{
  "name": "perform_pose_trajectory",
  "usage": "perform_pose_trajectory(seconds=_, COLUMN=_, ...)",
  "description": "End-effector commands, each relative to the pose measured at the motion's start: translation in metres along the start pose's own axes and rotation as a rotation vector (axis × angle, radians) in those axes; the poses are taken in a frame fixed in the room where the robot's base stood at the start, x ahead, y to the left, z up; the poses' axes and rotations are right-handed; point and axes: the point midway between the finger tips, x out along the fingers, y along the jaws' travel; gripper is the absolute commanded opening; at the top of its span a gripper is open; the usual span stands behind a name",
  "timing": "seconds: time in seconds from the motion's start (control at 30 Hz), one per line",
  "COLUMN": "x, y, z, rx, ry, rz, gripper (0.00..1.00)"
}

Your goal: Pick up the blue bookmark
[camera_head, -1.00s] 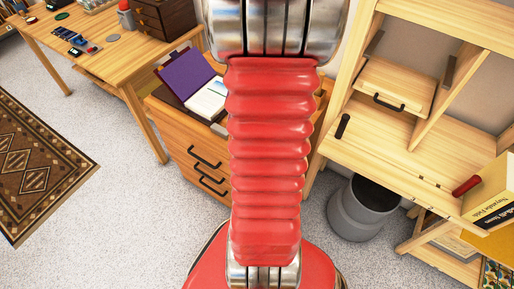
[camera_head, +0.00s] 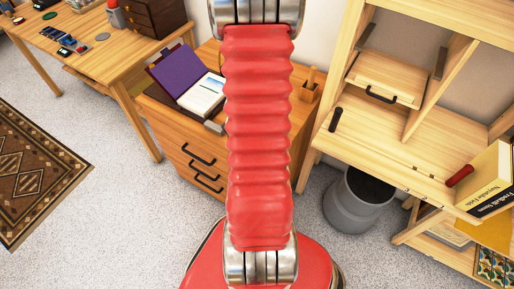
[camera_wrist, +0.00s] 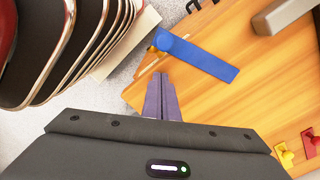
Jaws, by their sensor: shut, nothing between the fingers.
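The blue bookmark (camera_wrist: 205,59) shows in the wrist view as a flat strip with a rounded end at its upper left. It lies over a light wooden surface (camera_wrist: 245,100), near that surface's edge. My gripper (camera_wrist: 160,76) is shut and empty, its two narrow fingers together. The fingertips appear just below the bookmark's rounded end in the picture. I cannot tell the height gap between them. In the head view I cannot make out the bookmark or my gripper; my red arm covers the middle.
A wooden drawer cabinet (camera_head: 185,135) carries an open purple-covered book (camera_head: 178,70) and a small wooden holder (camera_head: 308,85). A grey bin (camera_head: 355,200) stands right of it, beside a wooden shelf desk (camera_head: 400,150). Yellow (camera_wrist: 284,155) and red (camera_wrist: 310,144) pieces lie at the wrist view's lower right.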

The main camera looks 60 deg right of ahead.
Motion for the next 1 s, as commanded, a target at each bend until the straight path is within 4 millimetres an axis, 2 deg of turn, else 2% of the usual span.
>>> perform_pose_trajectory(seconds=0.13, x=-0.001, y=0.0, z=0.018, rx=-0.006, ry=0.0, rz=-0.001, gripper=0.0)
perform_pose_trajectory(seconds=0.33, x=-0.001, y=0.0, z=0.031, rx=-0.004, ry=0.0, rz=-0.001, gripper=0.0)
perform_pose_trajectory(seconds=1.0, x=-0.001, y=0.0, z=0.03, rx=0.016, ry=0.0, rz=-0.001, gripper=0.0)
